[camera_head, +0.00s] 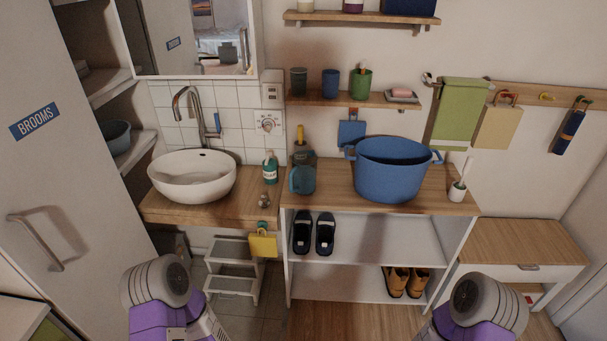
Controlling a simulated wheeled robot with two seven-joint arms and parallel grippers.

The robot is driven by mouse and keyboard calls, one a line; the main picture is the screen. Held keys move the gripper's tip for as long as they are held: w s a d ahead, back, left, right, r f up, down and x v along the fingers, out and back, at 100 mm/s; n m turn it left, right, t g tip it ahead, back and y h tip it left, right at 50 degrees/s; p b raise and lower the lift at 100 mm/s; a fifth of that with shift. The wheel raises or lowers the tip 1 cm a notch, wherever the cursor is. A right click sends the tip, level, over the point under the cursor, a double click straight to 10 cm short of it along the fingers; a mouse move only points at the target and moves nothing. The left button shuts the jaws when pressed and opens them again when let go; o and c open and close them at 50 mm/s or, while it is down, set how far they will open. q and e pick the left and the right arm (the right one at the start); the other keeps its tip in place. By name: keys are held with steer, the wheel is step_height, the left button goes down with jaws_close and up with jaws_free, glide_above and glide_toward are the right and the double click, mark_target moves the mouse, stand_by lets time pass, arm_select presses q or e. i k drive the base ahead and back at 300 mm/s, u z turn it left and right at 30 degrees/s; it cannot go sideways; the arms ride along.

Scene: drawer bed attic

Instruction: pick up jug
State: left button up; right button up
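The jug (304,180) is a small blue-grey vessel standing upright on the wooden top of the shelf unit (330,180), near its left end. A handle seems to show on its left side. A dark item with a yellow top (299,142) stands close behind it and is partly hidden. Only grey and purple links of my two arms show, at the bottom left and bottom right. Neither gripper is in view, and nothing of mine is near the jug.
A large blue tub (392,172) stands to the jug's right. A green bottle (270,168) and white basin (192,178) are to its left. A wall shelf (345,99) with cups hangs above. Shoes (302,232) sit below; a white step stool (232,270) stands on the floor.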

mark_target(302, 173)
steer(key=k, duration=0.55)
steer(key=z, duration=0.4)
steer(key=i, duration=1.4)
steer(key=u, duration=0.75)
